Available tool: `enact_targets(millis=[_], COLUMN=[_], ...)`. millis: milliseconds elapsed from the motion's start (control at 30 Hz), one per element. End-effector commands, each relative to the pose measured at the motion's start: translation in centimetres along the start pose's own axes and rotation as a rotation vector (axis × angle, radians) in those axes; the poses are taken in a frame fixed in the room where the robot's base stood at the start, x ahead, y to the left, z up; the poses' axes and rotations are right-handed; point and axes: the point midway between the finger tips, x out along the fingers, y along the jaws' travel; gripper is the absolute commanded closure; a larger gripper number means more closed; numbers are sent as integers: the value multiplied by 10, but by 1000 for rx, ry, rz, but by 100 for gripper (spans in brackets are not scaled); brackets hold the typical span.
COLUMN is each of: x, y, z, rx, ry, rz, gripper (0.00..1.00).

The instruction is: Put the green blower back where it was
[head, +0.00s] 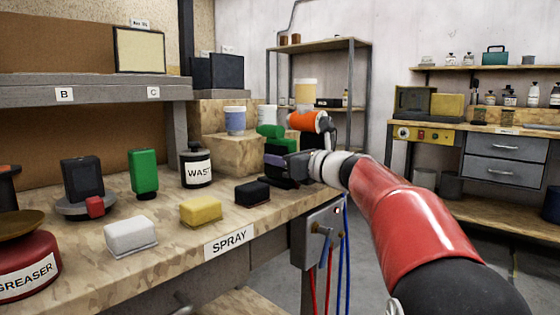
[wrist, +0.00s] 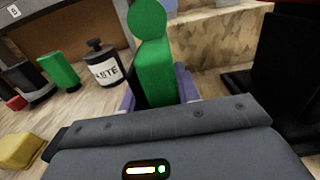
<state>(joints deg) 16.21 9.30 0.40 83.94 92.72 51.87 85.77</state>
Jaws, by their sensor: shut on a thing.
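The green blower (head: 272,137) is upright near the right end of the bench, in front of a wooden block. My gripper (head: 281,166) is shut on it. In the wrist view, the blower (wrist: 156,72) has a rounded top and a blocky body between the purple finger pads of my gripper (wrist: 157,92). Its lower end is hidden by my gripper, so I cannot tell if it touches the bench. A different green block-like item (head: 143,172) stands upright further left and also shows in the wrist view (wrist: 58,71).
The bench (head: 178,240) has a "SPRAY" label (head: 229,240) on its front edge. A "WASTE" canister (head: 196,168), black brush-like block (head: 252,193), yellow block (head: 200,212) and white block (head: 130,235) stand left of my gripper.

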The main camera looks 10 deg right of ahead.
Motion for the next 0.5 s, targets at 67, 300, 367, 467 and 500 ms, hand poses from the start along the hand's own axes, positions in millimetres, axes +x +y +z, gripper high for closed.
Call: enact_targets(millis=[67, 300, 367, 467, 500], x=[0, 0, 0, -1, -3], y=[0, 0, 0, 0, 0], z=[0, 0, 0, 0, 0], rx=[1, 1, 1, 1, 0], ry=[1, 1, 1, 1, 1], rz=[1, 1, 1, 0, 0], gripper=[60, 46, 46, 46, 46])
